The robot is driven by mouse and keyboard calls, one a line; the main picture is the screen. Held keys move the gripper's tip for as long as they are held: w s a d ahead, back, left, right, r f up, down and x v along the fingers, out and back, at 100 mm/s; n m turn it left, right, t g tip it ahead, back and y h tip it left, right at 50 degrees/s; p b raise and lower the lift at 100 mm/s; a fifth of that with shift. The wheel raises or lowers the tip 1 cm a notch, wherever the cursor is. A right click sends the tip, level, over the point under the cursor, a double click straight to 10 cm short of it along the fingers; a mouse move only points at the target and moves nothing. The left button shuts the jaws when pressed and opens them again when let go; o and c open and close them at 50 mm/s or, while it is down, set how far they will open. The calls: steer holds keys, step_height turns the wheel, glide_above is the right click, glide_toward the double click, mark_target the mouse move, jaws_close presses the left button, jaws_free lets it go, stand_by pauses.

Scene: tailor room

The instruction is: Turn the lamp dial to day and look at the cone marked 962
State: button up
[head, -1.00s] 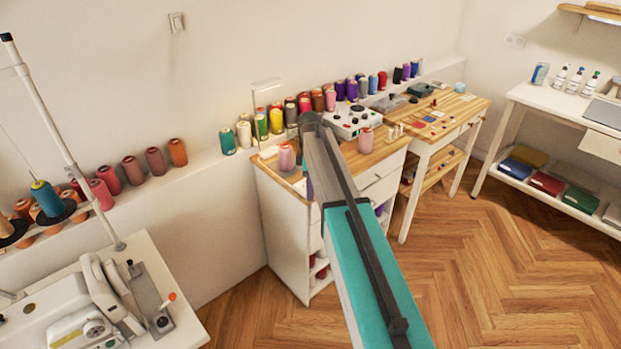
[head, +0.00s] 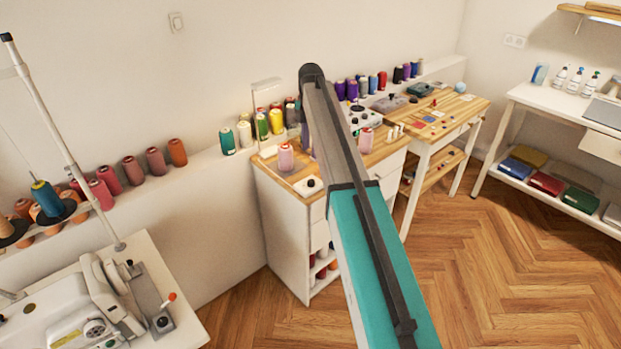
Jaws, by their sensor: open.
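A small white box with a black knob (head: 309,184), which looks like the lamp dial, sits at the front edge of the wooden cabinet top (head: 290,177). Its setting is too small to read. A slim white lamp (head: 266,84) stands at the back left of this top. No number, 962 included, can be read on any cone. My teal and dark arm crosses the middle of the view and hides part of the cabinet top. My gripper does not show.
Many coloured thread cones line the wall ledge (head: 205,159). A white control box (head: 360,118) with knobs is partly hidden behind my arm. A sewing machine (head: 110,290) stands at lower left. A wooden side table (head: 462,112) adjoins the cabinet. The parquet floor at right is clear.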

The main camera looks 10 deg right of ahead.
mark_target(310, 181)
steer(key=shift+f, duration=0.1)
steer(key=shift+f+p, duration=1.8)
steer(key=shift+f, duration=5)
steer(key=c, duration=1.1)
